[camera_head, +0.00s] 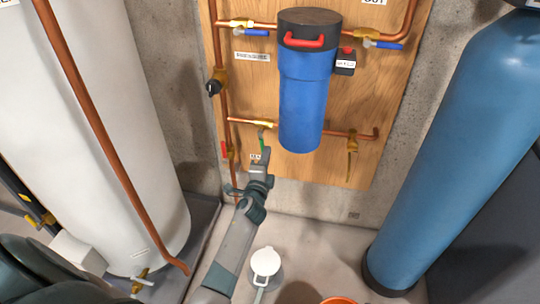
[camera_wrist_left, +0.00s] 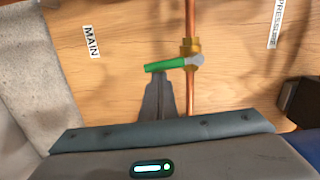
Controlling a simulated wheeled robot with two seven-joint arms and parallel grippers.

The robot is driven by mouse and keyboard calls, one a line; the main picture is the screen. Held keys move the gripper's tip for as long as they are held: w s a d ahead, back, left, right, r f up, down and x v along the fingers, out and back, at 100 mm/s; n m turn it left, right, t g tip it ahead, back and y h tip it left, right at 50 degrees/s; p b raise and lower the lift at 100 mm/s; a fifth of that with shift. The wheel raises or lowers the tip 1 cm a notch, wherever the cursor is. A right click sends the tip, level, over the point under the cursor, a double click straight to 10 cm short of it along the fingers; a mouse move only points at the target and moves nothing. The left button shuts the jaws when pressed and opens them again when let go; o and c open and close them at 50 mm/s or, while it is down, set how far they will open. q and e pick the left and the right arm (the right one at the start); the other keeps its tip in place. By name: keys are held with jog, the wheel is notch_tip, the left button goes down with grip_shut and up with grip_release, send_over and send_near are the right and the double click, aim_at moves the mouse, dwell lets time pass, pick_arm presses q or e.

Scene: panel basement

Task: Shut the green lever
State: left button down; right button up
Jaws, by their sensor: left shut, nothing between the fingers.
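The green lever (camera_head: 262,143) hangs below the lower copper pipe on the wooden panel. In the left wrist view the green lever (camera_wrist_left: 166,65) points left from its grey hub, roughly square across the pipe. Its brass valve body (camera_wrist_left: 191,47) sits on that pipe. My left gripper (camera_head: 264,156) is at the lever's lower part in the head view. In the wrist view the left gripper (camera_wrist_left: 157,84) has its fingers together and empty, tips right beside the lever near its free end. I cannot tell whether they touch. My right gripper is not in view.
A blue filter housing (camera_head: 303,105) hangs just right of the lever. A red-handled valve (camera_head: 225,150) sits left of it. A white tank (camera_head: 90,120) stands left, a blue tank (camera_head: 455,140) right. A white lidded container (camera_head: 265,262) stands on the floor.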

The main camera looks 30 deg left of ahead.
pick_arm(q)
jog(key=shift+s+a+f+m, duration=0.15)
jog(key=shift+a+m, duration=0.25)
jog(key=shift+m, duration=0.2)
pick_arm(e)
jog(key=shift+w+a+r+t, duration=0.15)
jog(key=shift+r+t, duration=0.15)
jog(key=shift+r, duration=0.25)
